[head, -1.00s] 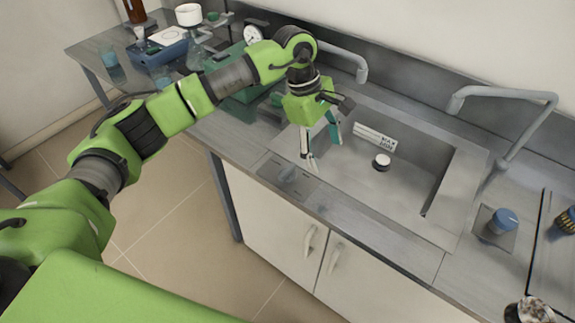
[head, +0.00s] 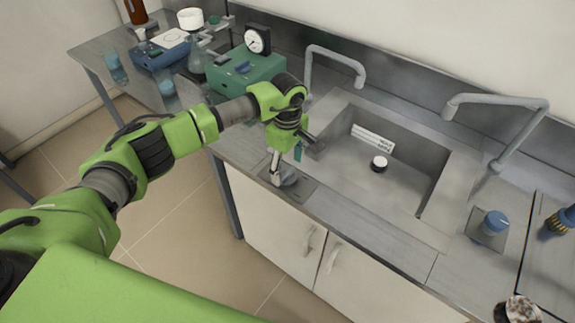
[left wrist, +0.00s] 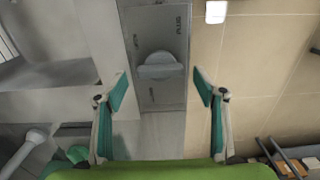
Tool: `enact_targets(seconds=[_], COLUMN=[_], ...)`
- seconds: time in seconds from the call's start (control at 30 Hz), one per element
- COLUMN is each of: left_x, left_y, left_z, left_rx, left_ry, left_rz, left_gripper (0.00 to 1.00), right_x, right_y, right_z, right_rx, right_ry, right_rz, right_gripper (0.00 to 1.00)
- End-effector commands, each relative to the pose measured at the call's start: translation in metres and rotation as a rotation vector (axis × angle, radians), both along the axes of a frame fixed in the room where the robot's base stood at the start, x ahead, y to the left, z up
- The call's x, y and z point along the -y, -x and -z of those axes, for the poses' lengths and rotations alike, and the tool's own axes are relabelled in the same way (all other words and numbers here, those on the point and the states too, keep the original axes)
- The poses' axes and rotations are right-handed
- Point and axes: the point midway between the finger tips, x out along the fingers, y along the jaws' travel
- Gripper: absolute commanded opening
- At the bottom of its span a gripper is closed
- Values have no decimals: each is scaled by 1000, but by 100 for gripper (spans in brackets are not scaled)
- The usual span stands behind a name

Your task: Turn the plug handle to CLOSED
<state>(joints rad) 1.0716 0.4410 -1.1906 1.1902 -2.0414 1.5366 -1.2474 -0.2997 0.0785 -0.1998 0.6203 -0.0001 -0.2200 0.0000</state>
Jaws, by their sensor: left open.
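The plug handle (head: 288,178) is a grey knob on a metal plate (head: 303,190) at the counter's front edge, left of the sink (head: 345,190). In the left wrist view the handle (left wrist: 160,66) is a round knob with a raised bar lying across the picture. Its plate (left wrist: 172,100) reads PLUG; another small mark is too blurred to read. My left gripper (head: 287,165) is open and empty, just above the handle. In the left wrist view its fingers (left wrist: 161,90) are spread wide, with the handle between and beyond them. My right gripper is not seen.
A green device with a gauge (head: 245,72) stands left of the sink.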

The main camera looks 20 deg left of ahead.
Motion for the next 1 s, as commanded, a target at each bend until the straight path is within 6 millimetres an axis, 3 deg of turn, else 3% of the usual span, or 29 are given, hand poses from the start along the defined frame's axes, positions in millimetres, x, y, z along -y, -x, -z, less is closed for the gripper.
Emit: enact_targets(seconds=[0.2,0.47,0.6,1.0], left_x=[1,1,1,0], left_y=[0,0,0,0], left_z=[14,15,15,16], left_rx=[1,1,1,1], left_ry=[1,1,1,1], left_rz=[2,2,2,-38], left_gripper=[64,64,28,26], right_x=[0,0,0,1], right_y=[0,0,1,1], right_z=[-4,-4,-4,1], right_rx=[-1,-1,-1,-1], right_ry=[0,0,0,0], right_rz=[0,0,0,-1], right_gripper=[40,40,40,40])
